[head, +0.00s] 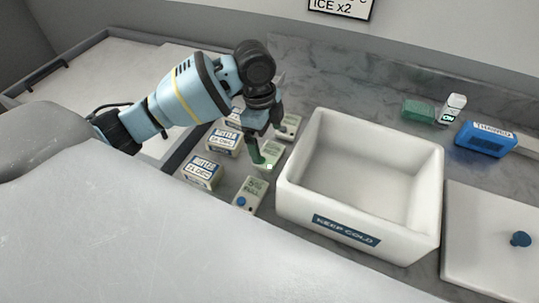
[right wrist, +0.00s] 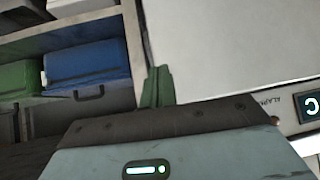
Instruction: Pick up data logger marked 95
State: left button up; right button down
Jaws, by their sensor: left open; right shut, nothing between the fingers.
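Three small pale data loggers stand in a row left of the white box: a near one (head: 248,194) with a blue button, a middle one (head: 270,154) and a far one (head: 289,124). Their markings are too small to read surely, so I cannot tell which is marked 95. My left gripper (head: 266,146) is open, pointing down over the middle logger and partly hiding it. I cannot tell whether it touches it. My right gripper (right wrist: 157,86) is shut and empty in the right wrist view, away from the loggers.
The white box (head: 358,232) marked KEEP COLD is open and looks empty. Several labelled cartons (head: 202,171) stand left of the loggers. A lid (head: 490,240) with a blue knob lies at right. A blue pack (head: 486,139), a green block (head: 418,109) and a white bottle (head: 453,108) stand behind.

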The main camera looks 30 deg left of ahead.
aim_at(269, 154)
pick_arm(q)
jog(key=shift+d+f, duration=0.15)
jog(key=shift+f, duration=1.15)
jog(key=shift+d+f, duration=0.1)
jog(key=shift+f, duration=1.15)
jog(key=c, duration=0.9)
